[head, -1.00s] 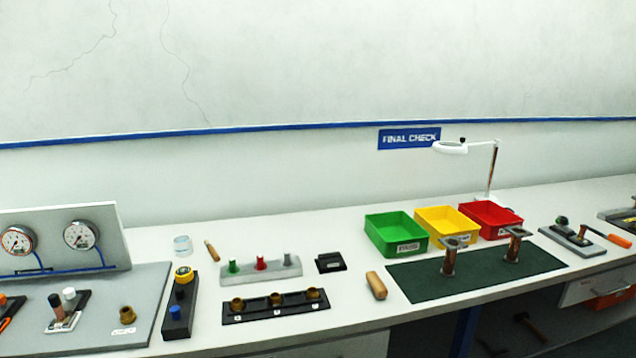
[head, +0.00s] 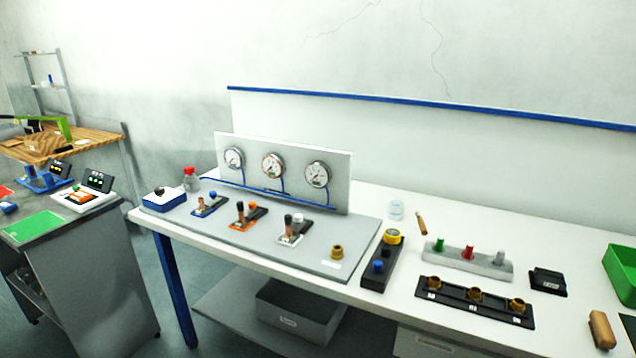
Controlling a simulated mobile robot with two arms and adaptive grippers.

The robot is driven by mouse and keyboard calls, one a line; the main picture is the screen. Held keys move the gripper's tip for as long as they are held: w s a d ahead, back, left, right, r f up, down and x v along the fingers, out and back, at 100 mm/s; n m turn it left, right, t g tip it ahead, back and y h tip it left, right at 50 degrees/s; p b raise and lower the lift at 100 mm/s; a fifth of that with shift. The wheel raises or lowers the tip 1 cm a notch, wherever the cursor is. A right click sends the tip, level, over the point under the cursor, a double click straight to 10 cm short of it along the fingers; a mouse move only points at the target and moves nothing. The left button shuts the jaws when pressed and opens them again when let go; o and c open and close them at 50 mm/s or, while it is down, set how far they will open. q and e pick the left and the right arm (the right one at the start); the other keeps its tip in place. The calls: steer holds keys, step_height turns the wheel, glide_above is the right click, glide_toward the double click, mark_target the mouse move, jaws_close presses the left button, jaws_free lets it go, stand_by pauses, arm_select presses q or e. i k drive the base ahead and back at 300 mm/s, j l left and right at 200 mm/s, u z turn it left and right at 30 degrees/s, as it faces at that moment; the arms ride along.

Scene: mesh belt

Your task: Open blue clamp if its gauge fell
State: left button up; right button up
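The blue clamp (head: 208,206) stands at the left end of the grey test board (head: 285,242) on the white bench. An orange clamp (head: 247,215) and a white clamp (head: 292,229) stand to its right. The left gauge (head: 234,158), middle gauge (head: 271,166) and right gauge (head: 317,174) sit on the upright panel behind them, with blue tubing below. The needles are too small to read. I cannot tell whether the blue clamp is open or shut. Neither of my grippers shows.
A blue-and-white box (head: 165,199) and a red-capped bottle (head: 191,179) stand left of the board. A black button box (head: 381,262), a peg rack (head: 467,259) and a fitting rack (head: 475,301) are to the right. A grey cabinet (head: 90,285) stands left, across a floor gap.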

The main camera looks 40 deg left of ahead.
mark_target(213, 199)
steer(key=u, duration=1.9)
steer(key=i+u, duration=0.1)
steer(key=i+j, duration=0.05)
steer(key=i, duration=0.05)
